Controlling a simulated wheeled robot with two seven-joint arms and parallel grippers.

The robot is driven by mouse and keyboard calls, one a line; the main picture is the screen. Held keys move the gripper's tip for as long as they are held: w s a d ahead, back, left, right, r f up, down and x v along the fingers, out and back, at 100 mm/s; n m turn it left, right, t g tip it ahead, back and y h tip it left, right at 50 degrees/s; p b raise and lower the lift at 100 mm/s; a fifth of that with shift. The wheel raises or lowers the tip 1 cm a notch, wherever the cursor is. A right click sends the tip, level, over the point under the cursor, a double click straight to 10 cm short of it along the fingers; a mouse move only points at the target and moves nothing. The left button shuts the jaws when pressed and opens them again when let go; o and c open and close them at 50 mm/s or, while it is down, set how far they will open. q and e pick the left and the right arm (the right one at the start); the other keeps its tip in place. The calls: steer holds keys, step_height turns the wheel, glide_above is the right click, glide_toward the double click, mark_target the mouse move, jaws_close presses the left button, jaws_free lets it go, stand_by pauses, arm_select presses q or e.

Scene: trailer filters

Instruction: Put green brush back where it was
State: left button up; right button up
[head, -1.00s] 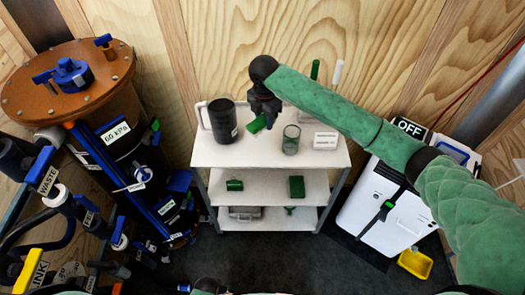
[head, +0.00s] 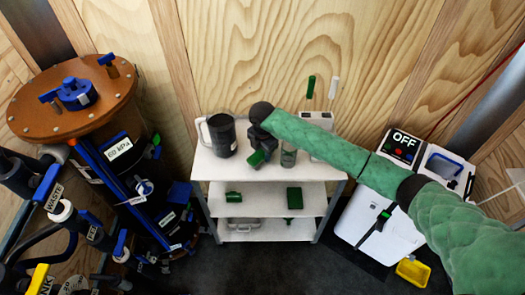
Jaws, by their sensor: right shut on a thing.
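My right gripper (head: 261,147) is over the top shelf of the white cart (head: 220,171). It is shut on a small green block-like piece, seemingly the green brush (head: 257,158), which shows just below the jaws. I cannot tell whether the piece touches the shelf. Most of the fingers are hidden by the dark wrist. My left gripper is not in view.
A white box (head: 318,119) and upright green (head: 311,88) and white (head: 334,88) handles are behind my arm. Lower shelves hold a green box (head: 294,198).

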mark_target(262, 151)
steer(key=shift+f, duration=0.25)
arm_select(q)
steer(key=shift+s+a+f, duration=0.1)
arm_select(e)
steer(key=o, duration=0.9)
steer(key=shift+o, duration=0.2)
steer(key=shift+r, duration=0.1)
steer(key=shift+r, duration=0.15)
steer(key=shift+r+b, duration=0.3)
step_height(262, 151, up, 10)
steer(key=b, duration=0.3)
steer(key=shift+f+b, duration=0.1)
steer(key=shift+b, duration=0.25)
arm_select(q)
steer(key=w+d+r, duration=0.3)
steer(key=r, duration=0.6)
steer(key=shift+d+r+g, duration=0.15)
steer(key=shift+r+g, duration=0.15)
arm_select(e)
steer(key=shift+r, duration=0.75)
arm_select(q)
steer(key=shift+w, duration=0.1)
arm_select(e)
steer(key=shift+a, duration=0.1)
